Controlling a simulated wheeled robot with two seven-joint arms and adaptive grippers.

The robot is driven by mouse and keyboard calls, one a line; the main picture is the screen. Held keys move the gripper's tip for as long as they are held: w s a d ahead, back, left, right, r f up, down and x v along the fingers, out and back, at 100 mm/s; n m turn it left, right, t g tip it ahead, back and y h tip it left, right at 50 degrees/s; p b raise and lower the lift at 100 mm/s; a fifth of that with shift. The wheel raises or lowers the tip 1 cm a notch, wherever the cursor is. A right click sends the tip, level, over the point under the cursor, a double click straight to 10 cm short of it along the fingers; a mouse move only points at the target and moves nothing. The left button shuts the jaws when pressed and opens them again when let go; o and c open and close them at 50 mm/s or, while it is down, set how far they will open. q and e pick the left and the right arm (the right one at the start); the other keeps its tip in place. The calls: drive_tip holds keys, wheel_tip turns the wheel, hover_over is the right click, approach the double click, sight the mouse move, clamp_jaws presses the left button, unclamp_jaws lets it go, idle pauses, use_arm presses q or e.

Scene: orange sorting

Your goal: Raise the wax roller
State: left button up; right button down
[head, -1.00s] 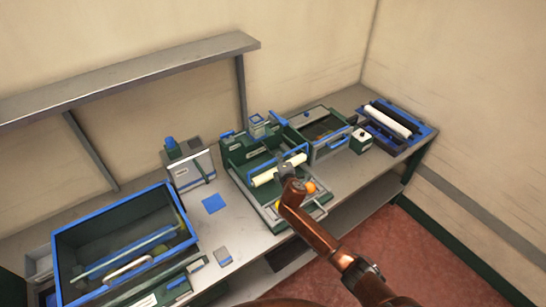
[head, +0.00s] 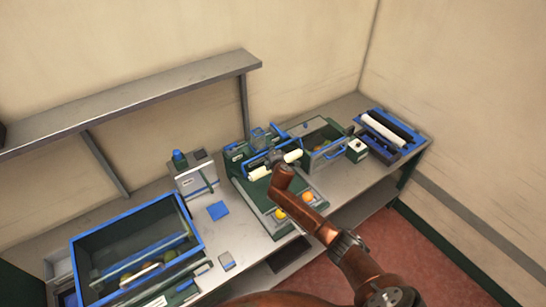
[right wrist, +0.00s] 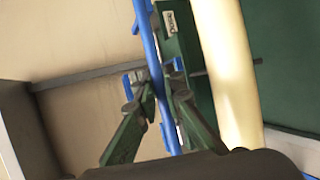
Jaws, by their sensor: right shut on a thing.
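The wax roller (head: 293,156) is a cream cylinder lying across the green machine in the middle of the bench in the head view. A blue bar (head: 248,174) runs beside it. My right gripper (head: 277,160) is over the middle of the roller and hides part of it. In the right wrist view, the fingers of my right gripper (right wrist: 156,100) are shut on the blue bar (right wrist: 150,58), with the cream roller (right wrist: 230,75) beside them on the right. My left gripper is not in view.
Two oranges (head: 308,197) lie on the tray in front of the roller. A blue-rimmed crate (head: 135,213) stands at the left. A green box with a blue handle (head: 335,152) and a blue tray with a white roller (head: 384,131) are at the right. A shelf (head: 130,95) runs behind.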

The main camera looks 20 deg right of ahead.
drive_tip(key=shift+w+a+r, duration=0.15)
drive_tip(key=shift+w+r, duration=0.95)
drive_tip(key=shift+w, duration=0.25)
drive_tip(key=c, duration=2)
unclamp_jaws()
drive_tip(key=shift+w+f, duration=0.1)
drive_tip(key=shift+a, duration=0.1)
drive_tip(key=v, duration=1.2)
drive_tip(key=shift+f, duration=0.15)
